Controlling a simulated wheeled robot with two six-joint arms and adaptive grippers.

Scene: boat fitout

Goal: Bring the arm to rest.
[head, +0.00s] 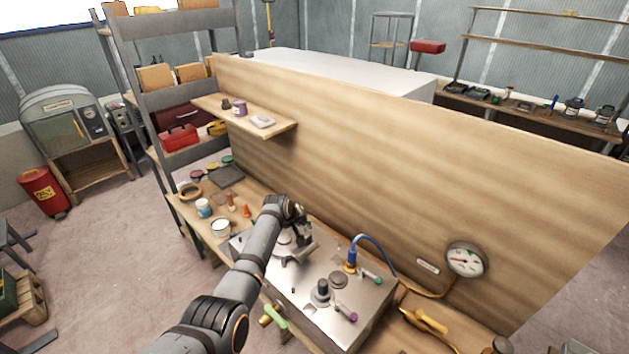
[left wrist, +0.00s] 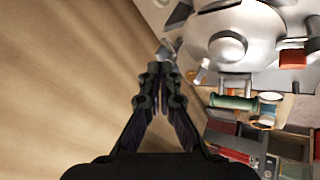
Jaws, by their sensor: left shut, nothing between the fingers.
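My left arm reaches in from the bottom of the head view over the workbench (head: 212,238). My left gripper (head: 303,226) is above the metal-topped unit (head: 318,302), near the wooden panel (head: 400,150). In the left wrist view the fingers of my left gripper (left wrist: 160,75) are closed together with nothing between them. The wooden panel (left wrist: 60,80) fills the left of that view. My right gripper is in neither view.
A gauge (head: 466,260) is on the panel, with a blue hose (head: 376,242) to its left. The metal unit carries a dark knob (head: 322,288) and small handles. A white cup (head: 220,228) and small orange items stand left of my gripper. A shelf (head: 250,117) juts from the panel.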

